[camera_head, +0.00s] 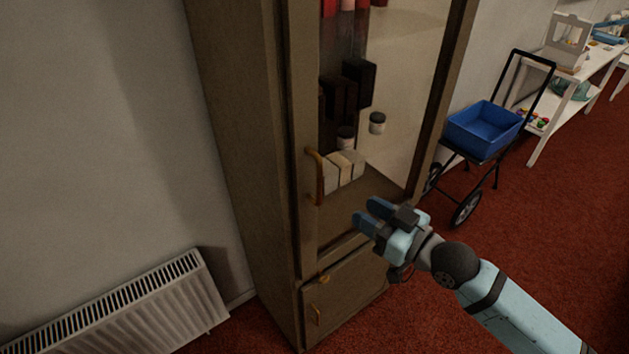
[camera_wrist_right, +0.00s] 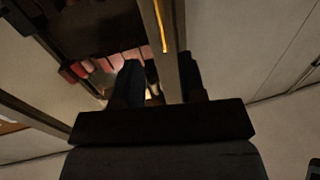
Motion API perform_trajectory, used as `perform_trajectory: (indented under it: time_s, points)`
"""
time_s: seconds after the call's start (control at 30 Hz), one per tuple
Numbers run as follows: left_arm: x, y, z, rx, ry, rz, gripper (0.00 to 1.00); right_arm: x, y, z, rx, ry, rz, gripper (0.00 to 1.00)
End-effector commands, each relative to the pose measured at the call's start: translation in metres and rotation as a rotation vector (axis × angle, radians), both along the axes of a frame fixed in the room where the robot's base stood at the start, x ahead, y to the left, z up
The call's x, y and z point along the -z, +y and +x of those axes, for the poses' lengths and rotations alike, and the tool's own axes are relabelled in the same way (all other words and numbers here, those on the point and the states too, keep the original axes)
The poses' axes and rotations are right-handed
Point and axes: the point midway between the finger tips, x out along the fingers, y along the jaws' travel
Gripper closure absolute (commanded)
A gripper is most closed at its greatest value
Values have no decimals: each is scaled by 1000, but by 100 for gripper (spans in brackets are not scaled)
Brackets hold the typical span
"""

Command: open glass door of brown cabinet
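The brown cabinet (camera_head: 235,150) stands tall in the middle of the head view. Its glass door (camera_head: 405,90) looks shut, with boxes and jars showing behind the pane. A curved orange-brown handle (camera_head: 318,177) sits on the door's left stile; it also shows in the wrist view as a bright strip (camera_wrist_right: 160,27). My right gripper (camera_head: 364,210) is in front of the door, to the right of and slightly below the handle, apart from it. Its two blue fingers are spread, with nothing held. In the wrist view the door stile runs beyond the gap between the fingers (camera_wrist_right: 158,82). My left gripper is not visible.
A lower cabinet door with a small handle (camera_head: 315,315) is below. A white radiator (camera_head: 130,310) stands at the left. A cart with a blue bin (camera_head: 484,130) and a white table (camera_head: 575,85) are at the right. Red carpet (camera_head: 560,220) lies open at the right.

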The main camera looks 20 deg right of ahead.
Motion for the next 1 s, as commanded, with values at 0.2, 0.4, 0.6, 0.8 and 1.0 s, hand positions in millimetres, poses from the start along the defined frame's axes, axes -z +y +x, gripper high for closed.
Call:
perform_trajectory:
  time_s: [0.2, 0.4, 0.6, 0.8, 1.0]
  points:
    - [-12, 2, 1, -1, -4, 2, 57, -4, 24, 40, 1, -3, 3, 63]
    - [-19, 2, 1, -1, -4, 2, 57, -3, 45, 75, 1, -1, 2, 63]
    - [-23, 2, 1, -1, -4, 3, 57, -2, 59, 97, 1, 0, 0, 63]
    - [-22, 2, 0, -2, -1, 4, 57, 0, 64, 105, 1, 0, 0, 63]
    - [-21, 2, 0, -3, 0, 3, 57, 0, 64, 105, 1, 0, 0, 63]
